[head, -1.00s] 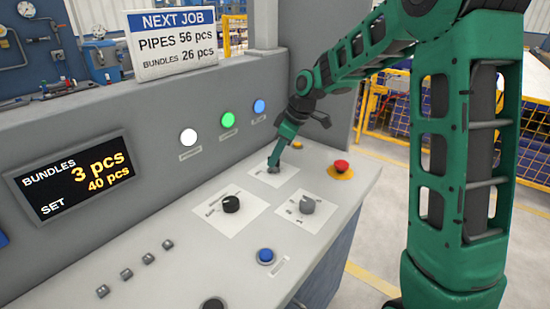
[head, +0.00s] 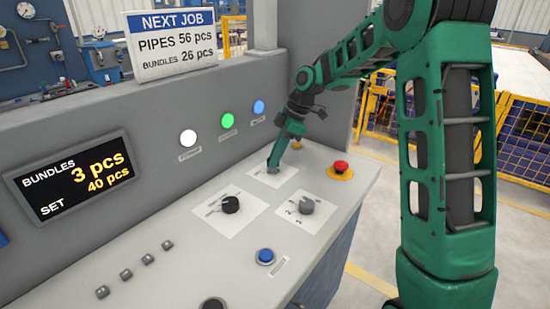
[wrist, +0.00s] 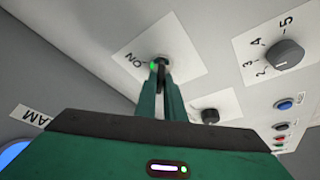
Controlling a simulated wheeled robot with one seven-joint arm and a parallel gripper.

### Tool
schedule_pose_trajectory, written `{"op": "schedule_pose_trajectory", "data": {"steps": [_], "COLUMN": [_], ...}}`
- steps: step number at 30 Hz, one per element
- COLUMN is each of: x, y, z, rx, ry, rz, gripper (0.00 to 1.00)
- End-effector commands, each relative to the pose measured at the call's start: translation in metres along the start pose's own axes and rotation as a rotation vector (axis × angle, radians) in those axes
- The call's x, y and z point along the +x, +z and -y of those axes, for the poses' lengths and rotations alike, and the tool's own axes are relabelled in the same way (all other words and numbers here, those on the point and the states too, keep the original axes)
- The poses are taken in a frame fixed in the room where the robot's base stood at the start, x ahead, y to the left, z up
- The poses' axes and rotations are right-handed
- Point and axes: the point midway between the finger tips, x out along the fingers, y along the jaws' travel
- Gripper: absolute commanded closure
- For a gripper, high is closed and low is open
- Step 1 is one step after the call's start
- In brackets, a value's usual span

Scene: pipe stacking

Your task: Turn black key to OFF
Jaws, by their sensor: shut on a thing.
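The black key (wrist: 161,74) stands in its lock on a white plate (wrist: 178,50) in the wrist view. An upside-down "ON" label and a small green spot show just left of it. The OFF label is hidden or out of view. My gripper (wrist: 160,88) is shut on the key, with its green fingers on either side of it. In the head view my gripper (head: 274,165) reaches down to the same plate (head: 284,178) at the back right of the console, and it hides most of the key.
A grey knob (head: 307,206), a black knob (head: 230,204) and a red emergency button (head: 341,167) stand close around on the console. A blue button (head: 265,256) is nearer. White, green and blue lamps are on the upright panel (head: 150,165) behind.

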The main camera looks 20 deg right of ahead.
Motion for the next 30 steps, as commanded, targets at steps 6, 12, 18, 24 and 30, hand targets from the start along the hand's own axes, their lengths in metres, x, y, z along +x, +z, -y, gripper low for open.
{"op": "schedule_pose_trajectory", "data": {"steps": [6, 12, 18, 24, 30], "x": [-0.005, -0.004, -0.003, -0.019, -0.055], "y": [0.006, 0.004, 0.002, 0.002, 0.002], "z": [-0.007, -0.006, -0.003, -0.004, -0.005], "rx": [0.013, 0.009, 0.006, 0.006, 0.005], "ry": [0.021, 0.016, 0.01, 0.012, 0.013], "rz": [0.004, 0.002, 0.001, 0.0, 0.0], "gripper": [1.0, 0.73, 0.73, 0.73, 0.73]}}
